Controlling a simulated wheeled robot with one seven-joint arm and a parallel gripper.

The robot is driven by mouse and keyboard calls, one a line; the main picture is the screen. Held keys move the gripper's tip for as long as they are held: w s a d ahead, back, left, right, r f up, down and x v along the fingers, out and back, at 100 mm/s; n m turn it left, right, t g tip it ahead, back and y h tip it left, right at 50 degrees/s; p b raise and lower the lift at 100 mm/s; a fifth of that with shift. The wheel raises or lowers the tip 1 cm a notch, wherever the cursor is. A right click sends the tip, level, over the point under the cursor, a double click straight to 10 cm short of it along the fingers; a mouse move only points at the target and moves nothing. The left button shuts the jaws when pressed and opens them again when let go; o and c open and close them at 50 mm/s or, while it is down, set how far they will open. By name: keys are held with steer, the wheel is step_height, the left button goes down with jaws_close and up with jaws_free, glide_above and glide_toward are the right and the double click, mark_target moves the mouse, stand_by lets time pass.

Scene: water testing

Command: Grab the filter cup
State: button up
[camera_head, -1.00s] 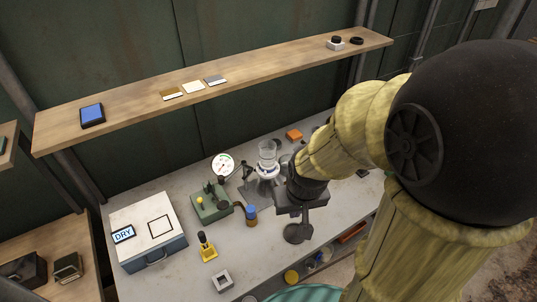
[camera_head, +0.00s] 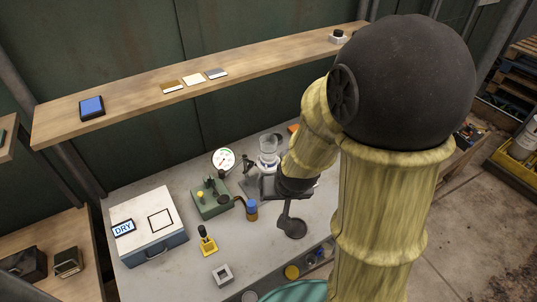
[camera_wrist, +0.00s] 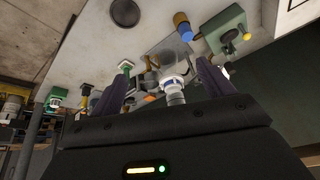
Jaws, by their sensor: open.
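The filter cup, a clear cup with a white ring (camera_head: 267,150), stands upright on a holder toward the back of the grey bench. In the wrist view its clear body and white-blue ring (camera_wrist: 174,88) show between my two dark fingers. My gripper (camera_wrist: 164,70) is open and empty, with the fingers apart on either side of the cup in the picture. I cannot tell how far the cup is beyond the fingertips. In the head view my gripper (camera_head: 286,205) hangs over the bench, in front and to the right of the cup, with its fingers hard to make out.
A white box marked DRY (camera_head: 149,226) is at left. A wooden shelf (camera_head: 135,98) runs above.

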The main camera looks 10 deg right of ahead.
steer(key=w+f+m+t+h+b, duration=0.1)
steer(key=w+f+m+t, duration=0.15)
steer(key=w+f, duration=0.25)
steer(key=n+t+h+b, duration=0.1)
steer(key=t+h+b, duration=0.25)
steer(key=t, duration=0.65)
glide_toward(268, 150)
steer(key=d+v, duration=0.1)
steer(key=v, duration=0.2)
steer(key=shift+w+a+f, duration=0.15)
steer(key=shift+a, duration=0.4)
steer(key=p+x, duration=0.4)
steer(key=x, duration=0.8)
steer(key=shift+w+p, duration=0.1)
steer(key=shift+p, duration=0.25)
steer(key=shift+w+d, duration=0.1)
